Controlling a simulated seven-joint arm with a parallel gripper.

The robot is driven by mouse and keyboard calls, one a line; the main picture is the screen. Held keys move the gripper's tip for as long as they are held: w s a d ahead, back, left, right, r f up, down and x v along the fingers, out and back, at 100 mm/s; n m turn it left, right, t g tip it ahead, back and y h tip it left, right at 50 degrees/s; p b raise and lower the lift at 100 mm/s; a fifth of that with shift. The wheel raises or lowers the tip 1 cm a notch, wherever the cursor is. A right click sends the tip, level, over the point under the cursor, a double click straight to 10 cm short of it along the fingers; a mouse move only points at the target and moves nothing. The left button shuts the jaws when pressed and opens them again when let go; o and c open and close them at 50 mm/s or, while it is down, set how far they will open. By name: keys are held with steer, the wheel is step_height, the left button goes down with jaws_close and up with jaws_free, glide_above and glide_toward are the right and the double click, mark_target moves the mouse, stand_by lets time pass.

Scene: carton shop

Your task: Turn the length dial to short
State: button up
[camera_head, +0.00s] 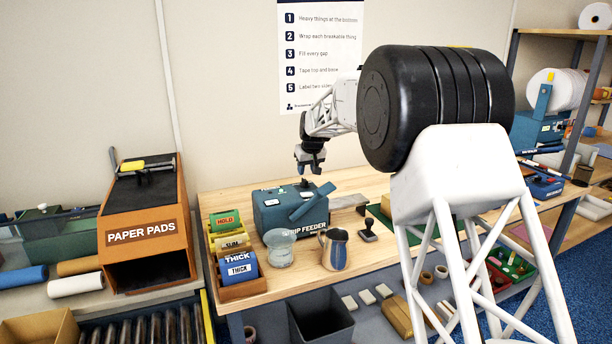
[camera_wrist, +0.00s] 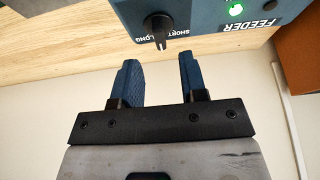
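The strip feeder (camera_head: 268,213) is a teal box on the wooden bench, with a slanted arm-like piece on its side. In the wrist view its panel (camera_wrist: 205,14) shows at the top, with a lit green lamp (camera_wrist: 236,10). The length dial (camera_wrist: 158,27) is a black knob with a narrow pointer, beside the SHORT and LONG lettering. The pointer partly covers the lettering, so I cannot tell its exact setting. My gripper (camera_wrist: 158,60) is open and empty, its two blue fingers apart and the dial beyond their tips, roughly in line with the gap. In the head view my gripper (camera_head: 309,166) hangs above the feeder.
A dark stamp (camera_head: 368,230) stands to the right. The wall is close behind.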

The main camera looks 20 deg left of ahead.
mark_target(305, 179)
steer(key=shift+v, duration=1.2)
steer(key=shift+w+a+r+g+h, duration=0.1)
steer(key=shift+w+a+g+h, duration=0.7)
steer(key=shift+a+g, duration=0.1)
steer(key=shift+w+a+r+g+h, duration=0.25)
steer(key=shift+w+g+h, duration=0.1)
steer(key=shift+g+h, duration=0.3)
steer(key=shift+f, duration=0.15)
steer(key=shift+f, duration=3.75)
steer(key=shift+c, duration=0.3)
jaws_close()
